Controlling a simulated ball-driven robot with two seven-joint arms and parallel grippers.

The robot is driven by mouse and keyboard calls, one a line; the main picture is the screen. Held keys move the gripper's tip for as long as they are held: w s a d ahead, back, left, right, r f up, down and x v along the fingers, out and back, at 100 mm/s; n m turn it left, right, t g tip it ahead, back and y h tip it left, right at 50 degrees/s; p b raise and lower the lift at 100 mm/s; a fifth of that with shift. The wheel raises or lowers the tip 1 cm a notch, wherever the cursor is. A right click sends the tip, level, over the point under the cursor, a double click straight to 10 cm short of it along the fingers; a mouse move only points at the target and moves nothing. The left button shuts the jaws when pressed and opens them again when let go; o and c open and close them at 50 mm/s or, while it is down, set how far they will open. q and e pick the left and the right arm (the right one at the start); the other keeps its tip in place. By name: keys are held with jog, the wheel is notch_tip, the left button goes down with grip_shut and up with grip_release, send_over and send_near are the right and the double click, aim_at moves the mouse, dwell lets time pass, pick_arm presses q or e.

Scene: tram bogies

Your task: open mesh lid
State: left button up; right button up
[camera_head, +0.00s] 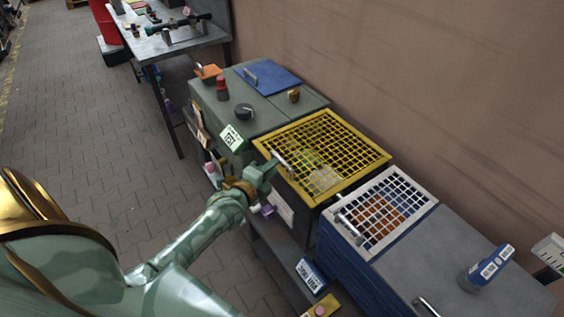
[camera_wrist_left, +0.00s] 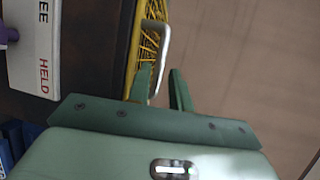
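A yellow mesh lid (camera_head: 325,150) lies flat over an open-topped bin in the middle of the head view; pale and greenish contents show through it. Its silver bar handle (camera_head: 284,163) is on the near left edge. My left gripper (camera_head: 272,166) is at this handle. In the left wrist view, the two green fingers (camera_wrist_left: 162,90) are apart, and the handle (camera_wrist_left: 162,52) reaches down to the gap between them, close to the left finger. I cannot tell whether they touch. A second, white mesh lid (camera_head: 385,208) with its own handle (camera_head: 350,228) is also down. My right gripper is not in view.
A grey-green cabinet top (camera_head: 265,117) with a red button, black knob and blue panel (camera_head: 267,77) adjoins the yellow lid. A grey top (camera_head: 440,255) holds a blue device (camera_head: 487,268). A brown wall (camera_head: 430,80) stands behind. Paved floor (camera_head: 100,130) is clear at left.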

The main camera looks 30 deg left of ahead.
aim_at(281, 158)
pick_arm(q)
jog(key=w, duration=0.3)
jog(key=w+f+b, duration=0.1)
jog(key=w, duration=0.1)
jog(key=shift+w, duration=0.2)
